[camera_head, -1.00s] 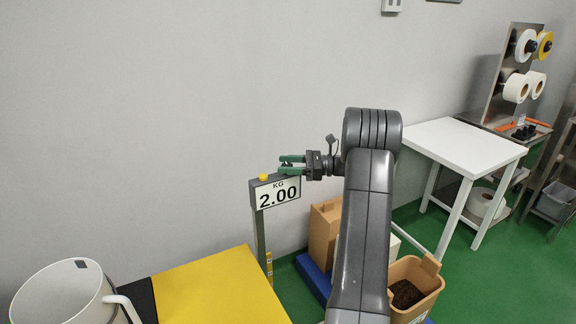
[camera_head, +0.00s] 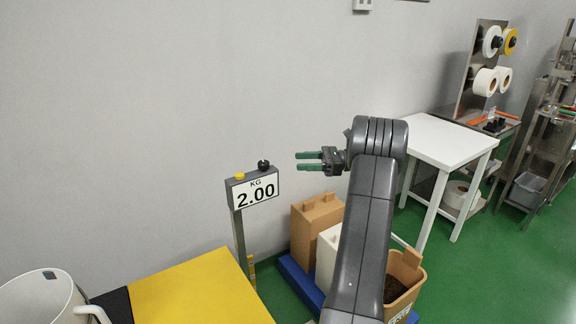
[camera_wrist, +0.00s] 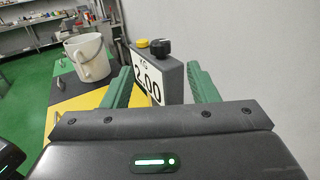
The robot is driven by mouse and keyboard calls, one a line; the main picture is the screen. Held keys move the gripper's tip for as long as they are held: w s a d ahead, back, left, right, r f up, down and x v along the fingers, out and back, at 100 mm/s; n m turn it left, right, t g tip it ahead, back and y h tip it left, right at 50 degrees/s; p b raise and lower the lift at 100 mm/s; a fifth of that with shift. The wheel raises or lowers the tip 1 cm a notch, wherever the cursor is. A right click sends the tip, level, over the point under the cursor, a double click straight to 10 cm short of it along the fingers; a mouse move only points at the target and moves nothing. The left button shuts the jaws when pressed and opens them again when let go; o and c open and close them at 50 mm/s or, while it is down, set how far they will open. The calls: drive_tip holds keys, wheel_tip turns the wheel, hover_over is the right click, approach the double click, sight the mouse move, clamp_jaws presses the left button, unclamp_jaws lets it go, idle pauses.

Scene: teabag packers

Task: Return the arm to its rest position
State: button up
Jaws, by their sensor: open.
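My gripper (camera_head: 308,162) is at the end of my grey arm, held up in front of the grey wall with its green fingers pointing left. The fingers are apart with nothing between them. In the wrist view, my gripper (camera_wrist: 160,85) has one green finger on each side, and the scale display (camera_wrist: 150,75) shows beyond them. In the head view, the scale display (camera_head: 257,190) reads 2.00 KG and stands left of my gripper, with a clear gap between them.
A white bucket (camera_head: 40,300) stands at the lower left by the yellow scale platform (camera_head: 200,290). Tan and white boxes (camera_head: 315,220) and a bin of dark material (camera_head: 403,280) sit near my arm.

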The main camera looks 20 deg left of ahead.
sight(265, 162)
drive_tip(key=shift+w+d, duration=0.2)
drive_tip(key=shift+d, duration=0.45)
drive_tip(key=p+x, duration=0.2)
drive_tip(key=x, duration=1.2)
drive_tip(key=shift+p, duration=0.4)
drive_tip(key=shift+d, duration=0.1)
